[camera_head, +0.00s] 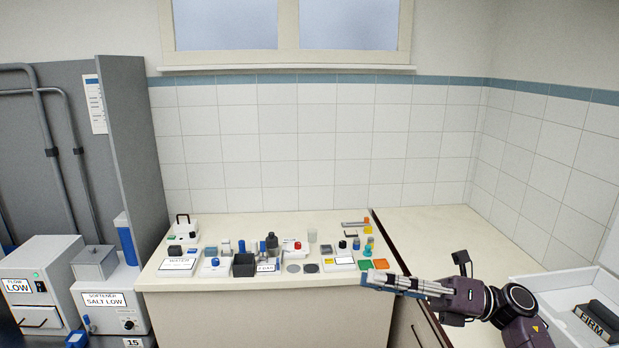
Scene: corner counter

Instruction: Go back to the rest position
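My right gripper (368,279) reaches in from the lower right, its arm dark purple and its fingers pale grey and pointing left. My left gripper and arm are not in view.
Many small items crowd the counter (345,221), including a dark open box (244,264), a dark bottle (272,243) and a white handled device (183,230). A white tray (560,283) with a block labelled FIRM (598,322) is at right. The right counter's back (440,225) is clear.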

